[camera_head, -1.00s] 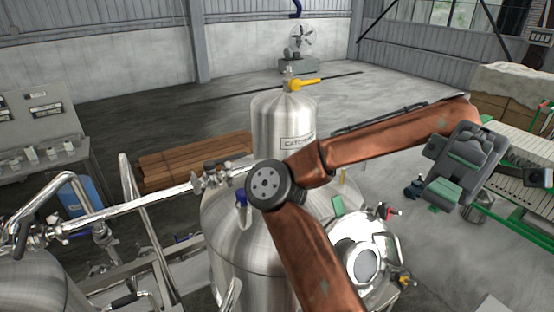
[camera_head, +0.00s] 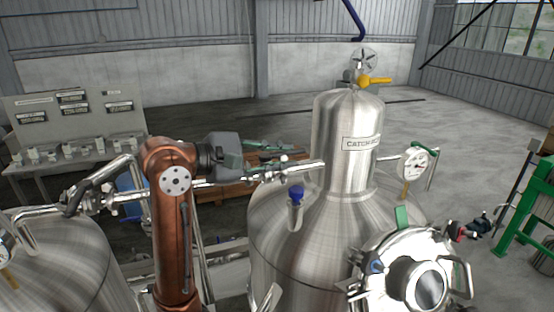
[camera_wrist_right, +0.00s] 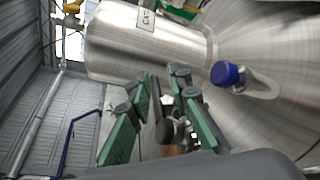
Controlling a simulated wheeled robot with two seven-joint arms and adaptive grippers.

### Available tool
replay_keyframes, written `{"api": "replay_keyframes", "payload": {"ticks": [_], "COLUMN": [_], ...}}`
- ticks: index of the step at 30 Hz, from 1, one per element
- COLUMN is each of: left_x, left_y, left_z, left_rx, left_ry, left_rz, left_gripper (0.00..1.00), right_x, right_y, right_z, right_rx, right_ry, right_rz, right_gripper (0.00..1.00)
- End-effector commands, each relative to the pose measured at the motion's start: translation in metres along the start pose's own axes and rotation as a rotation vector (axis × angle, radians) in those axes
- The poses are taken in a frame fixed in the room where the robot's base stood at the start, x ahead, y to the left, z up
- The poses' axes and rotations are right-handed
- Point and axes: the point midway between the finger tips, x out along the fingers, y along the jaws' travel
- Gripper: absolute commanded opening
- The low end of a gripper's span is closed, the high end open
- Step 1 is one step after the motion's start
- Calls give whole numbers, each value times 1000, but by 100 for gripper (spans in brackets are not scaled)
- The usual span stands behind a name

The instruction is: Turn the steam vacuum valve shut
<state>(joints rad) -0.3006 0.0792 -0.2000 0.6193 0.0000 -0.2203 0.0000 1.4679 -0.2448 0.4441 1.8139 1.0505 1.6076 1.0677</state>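My right gripper (camera_head: 285,156) reaches in from the left in the head view, beside the metal pipe that joins the left tank to the middle tank. Its green fingers are apart and empty, and they also show in the right wrist view (camera_wrist_right: 160,85). Small metal valve fittings (camera_head: 283,172) sit on the pipe just below the fingers. In the wrist view a dark round part with shiny metal (camera_wrist_right: 168,132) shows beyond and between the fingers. No label marks the steam vacuum valve, so I cannot tell surely which fitting it is. My left gripper is out of view.
A blue-capped port (camera_head: 296,193) rises from the middle tank (camera_head: 270,235). The catch pot (camera_head: 345,115) stands above it, with a yellow valve (camera_head: 375,82) on top. A gauge (camera_head: 415,163) is at right. The left tank (camera_head: 65,255) is close to my arm.

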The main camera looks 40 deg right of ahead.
Motion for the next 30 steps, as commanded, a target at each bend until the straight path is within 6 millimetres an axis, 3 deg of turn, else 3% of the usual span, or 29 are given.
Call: {"api": "replay_keyframes", "payload": {"ticks": [1, 5, 19, 30], "left_x": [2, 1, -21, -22], "left_y": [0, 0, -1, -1], "left_z": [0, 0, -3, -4], "left_rx": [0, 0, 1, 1], "left_ry": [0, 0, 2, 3], "left_rz": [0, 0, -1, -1], "left_gripper": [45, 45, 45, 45], "right_x": [-8, -18, 46, 56], "right_y": [3, 9, 16, 15], "right_z": [-13, -28, -33, -35], "right_rx": [17, 46, 47, 47], "right_ry": [33, 80, 82, 82], "right_rz": [34, 76, 76, 77], "right_gripper": [19, 19, 19, 19]}}
